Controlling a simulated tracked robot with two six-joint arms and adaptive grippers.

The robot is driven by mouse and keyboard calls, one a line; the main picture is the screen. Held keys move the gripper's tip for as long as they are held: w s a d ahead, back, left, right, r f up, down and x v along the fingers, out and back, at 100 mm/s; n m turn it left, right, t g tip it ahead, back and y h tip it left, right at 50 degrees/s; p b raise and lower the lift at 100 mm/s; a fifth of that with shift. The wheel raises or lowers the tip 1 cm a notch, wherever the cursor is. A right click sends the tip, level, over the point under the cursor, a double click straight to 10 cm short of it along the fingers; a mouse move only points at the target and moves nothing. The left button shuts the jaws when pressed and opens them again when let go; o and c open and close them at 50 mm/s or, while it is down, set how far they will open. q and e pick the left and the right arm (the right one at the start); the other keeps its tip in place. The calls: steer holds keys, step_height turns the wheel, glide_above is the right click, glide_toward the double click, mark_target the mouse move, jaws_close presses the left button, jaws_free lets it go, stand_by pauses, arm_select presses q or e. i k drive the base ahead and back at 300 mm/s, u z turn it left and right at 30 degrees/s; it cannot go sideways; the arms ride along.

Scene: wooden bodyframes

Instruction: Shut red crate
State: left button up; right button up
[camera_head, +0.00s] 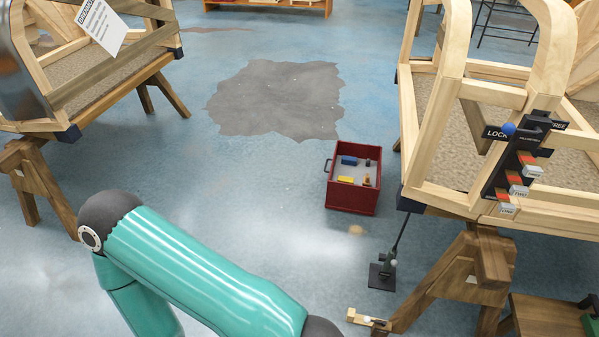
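The red crate (351,195) stands on the blue floor right of centre. It is open at the top, and a blue block, a yellow block and small reddish pieces lie on its grey inside. A dark handle (327,166) sticks out on its left side. A teal arm of mine crosses the lower left, well apart from the crate. Neither gripper shows in the head view.
A wooden bodyframe (455,90) on trestles stands right of the crate, with a lever panel (518,165) on it. Another bodyframe (95,85) stands at the left. A dark stand (383,270) is on the floor below the crate. Floor left of the crate is clear.

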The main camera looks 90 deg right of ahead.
mark_target(356, 197)
steer(key=u, duration=0.05)
steer(key=i, duration=2.15)
steer(key=z, duration=1.4)
steer(key=i, duration=0.25)
steer(key=z, duration=2.45)
steer(key=k, duration=0.3)
steer(key=z, duration=0.5)
steer(key=i, duration=1.05)
steer(key=u, duration=0.2)
